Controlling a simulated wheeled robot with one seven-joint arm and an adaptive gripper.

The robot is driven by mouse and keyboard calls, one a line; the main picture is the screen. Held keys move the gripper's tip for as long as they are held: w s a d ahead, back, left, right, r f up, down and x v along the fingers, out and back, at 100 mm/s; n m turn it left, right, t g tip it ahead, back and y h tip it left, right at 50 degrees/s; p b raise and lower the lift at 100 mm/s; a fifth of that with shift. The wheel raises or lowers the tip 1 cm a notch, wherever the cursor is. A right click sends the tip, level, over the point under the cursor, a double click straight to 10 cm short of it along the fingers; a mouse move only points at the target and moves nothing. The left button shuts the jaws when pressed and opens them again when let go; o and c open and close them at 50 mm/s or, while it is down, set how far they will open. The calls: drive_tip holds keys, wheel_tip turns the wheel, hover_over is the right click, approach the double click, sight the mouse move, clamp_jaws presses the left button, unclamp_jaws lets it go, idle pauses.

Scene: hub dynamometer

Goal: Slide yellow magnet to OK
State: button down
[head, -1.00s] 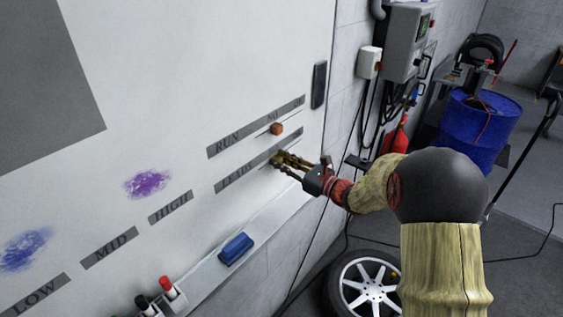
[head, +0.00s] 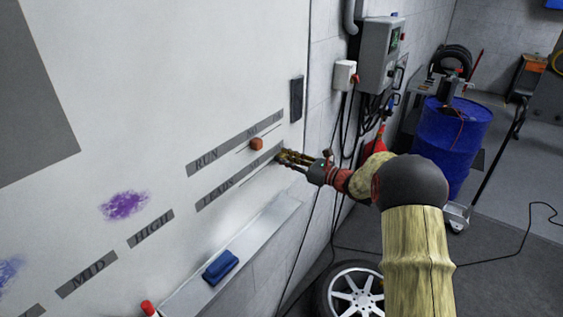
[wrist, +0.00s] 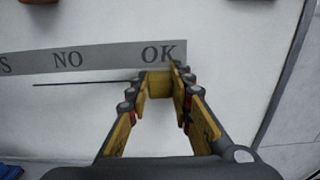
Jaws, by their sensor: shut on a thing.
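The yellow magnet (wrist: 160,84) is on the whiteboard, between my fingertips, just below the printed OK (wrist: 158,54) at the right end of a grey label strip. NO (wrist: 67,60) is further left on that strip. My gripper (wrist: 158,88) is shut on the magnet, with a finger on each side. In the head view my gripper (head: 284,156) reaches the board at the right end of the lower strip (head: 232,183). The magnet is hard to tell from the yellowish fingers there.
A dark line (wrist: 85,83) runs left from the magnet. An orange magnet (head: 257,144) sits by the upper RUN strip (head: 207,161). A ledge with a blue eraser (head: 220,267) lies below. A dark block (head: 297,98) is near the board's right edge.

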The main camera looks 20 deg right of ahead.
drive_tip(key=shift+w+d+r, duration=0.1)
drive_tip(key=shift+d+r, duration=0.05)
drive_tip(key=c, duration=1.6)
unclamp_jaws()
drive_tip(key=shift+o, duration=0.2)
drive_tip(key=v, duration=1.2)
